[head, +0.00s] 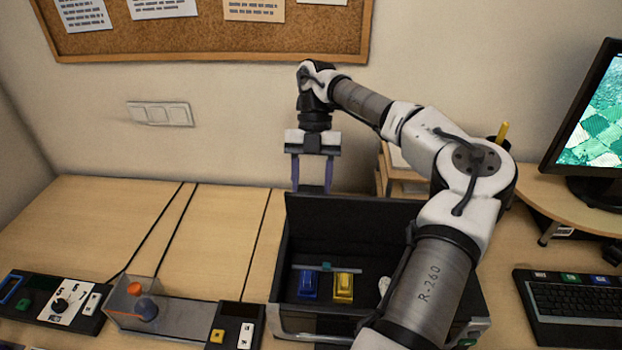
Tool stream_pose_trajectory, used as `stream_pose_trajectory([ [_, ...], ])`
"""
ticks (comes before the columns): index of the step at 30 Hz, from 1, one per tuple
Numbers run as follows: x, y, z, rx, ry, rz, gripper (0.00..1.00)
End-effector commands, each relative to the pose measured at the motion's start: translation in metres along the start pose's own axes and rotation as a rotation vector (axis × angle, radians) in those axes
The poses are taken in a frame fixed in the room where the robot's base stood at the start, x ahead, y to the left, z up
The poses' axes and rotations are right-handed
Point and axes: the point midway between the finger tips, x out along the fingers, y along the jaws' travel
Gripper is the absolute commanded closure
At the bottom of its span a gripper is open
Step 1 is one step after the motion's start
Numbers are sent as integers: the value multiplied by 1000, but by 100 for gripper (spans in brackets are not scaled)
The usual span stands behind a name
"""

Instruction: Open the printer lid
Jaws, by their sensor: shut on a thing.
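The printer (310,325) is a dark box with a grey front edge, just right of centre on the desk. Its black lid (350,222) stands raised at the back, leaving the inside exposed. Inside are a blue cartridge (308,285), a yellow cartridge (344,287) and a rail with a teal slider (327,267). My gripper (312,188) points down at the lid's top left edge, with its purple fingers shut on the lid. The exact contact at the fingertips is small and hard to see. My arm hides the printer's right side.
A control box with a dial (62,303), a clear-sided tray (175,314) and a small dark switch box (233,327) stand left of the printer. A keyboard (575,305) and monitor (590,125) are at right. The desk behind the left devices is mostly clear apart from cables.

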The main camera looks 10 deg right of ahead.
Motion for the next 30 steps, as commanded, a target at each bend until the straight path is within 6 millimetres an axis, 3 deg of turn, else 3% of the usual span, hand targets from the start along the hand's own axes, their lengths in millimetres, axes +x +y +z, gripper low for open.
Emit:
stream_pose_trajectory([
  [12,7,0,4,0,17,-2,92],
  [13,7,0,4,0,17,-2,50],
  [18,6,0,3,0,15,-2,29],
  [30,-6,0,2,2,11,-2,29],
])
